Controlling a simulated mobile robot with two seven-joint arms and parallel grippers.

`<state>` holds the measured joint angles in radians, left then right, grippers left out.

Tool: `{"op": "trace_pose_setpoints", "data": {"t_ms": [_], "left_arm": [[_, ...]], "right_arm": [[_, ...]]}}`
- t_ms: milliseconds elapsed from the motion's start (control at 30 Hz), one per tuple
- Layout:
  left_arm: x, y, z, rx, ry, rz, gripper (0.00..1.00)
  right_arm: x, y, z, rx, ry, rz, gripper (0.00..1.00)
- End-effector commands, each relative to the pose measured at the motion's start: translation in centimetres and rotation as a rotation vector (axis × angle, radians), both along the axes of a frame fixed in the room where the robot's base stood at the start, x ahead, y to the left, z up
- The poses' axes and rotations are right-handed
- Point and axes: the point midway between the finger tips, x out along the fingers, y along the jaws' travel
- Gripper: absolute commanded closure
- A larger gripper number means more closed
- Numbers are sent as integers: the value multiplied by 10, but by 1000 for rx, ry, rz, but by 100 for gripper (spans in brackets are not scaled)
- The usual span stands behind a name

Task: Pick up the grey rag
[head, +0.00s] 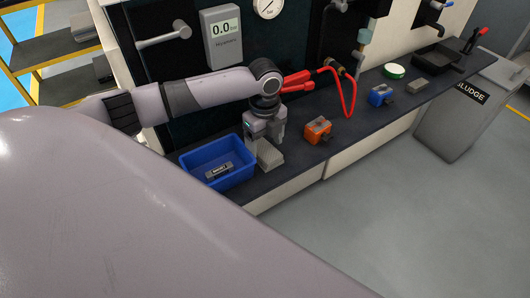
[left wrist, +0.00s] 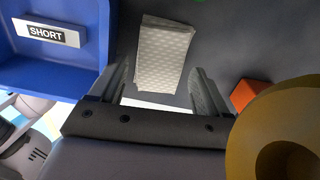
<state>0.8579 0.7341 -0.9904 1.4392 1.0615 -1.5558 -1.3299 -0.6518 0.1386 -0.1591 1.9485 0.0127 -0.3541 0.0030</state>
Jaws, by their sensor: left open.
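The grey rag (head: 270,158) lies folded on the dark counter, just right of the blue bin, in the head view. In the left wrist view the rag (left wrist: 165,50) shows a waffle weave and its near end reaches between the finger tips. My left gripper (head: 262,139) is above the rag, pointing down. In the left wrist view the gripper (left wrist: 160,72) is open, with one finger on each side of the rag and gaps between. I cannot tell its exact height above the rag. My right gripper is not in view.
The blue bin (head: 250,165) labelled SHORT (left wrist: 45,33) stands close on the left. A blue block (head: 381,95) and grey block (head: 417,87) sit farther right.

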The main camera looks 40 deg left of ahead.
Motion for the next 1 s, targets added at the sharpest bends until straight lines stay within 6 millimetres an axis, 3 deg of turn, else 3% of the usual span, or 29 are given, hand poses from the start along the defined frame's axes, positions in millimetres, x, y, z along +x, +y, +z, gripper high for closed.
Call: {"op": "trace_pose_setpoints", "data": {"t_ms": [167,433,567,1000], "left_arm": [[0,0,-22,0,1,1,23],[0,0,-25,1,-1,0,23],[0,0,-25,1,-1,0,66],[-1,-2,-19,-1,-2,-1,67]], "right_arm": [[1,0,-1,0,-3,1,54],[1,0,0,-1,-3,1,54],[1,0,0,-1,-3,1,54],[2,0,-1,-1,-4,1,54]]}}
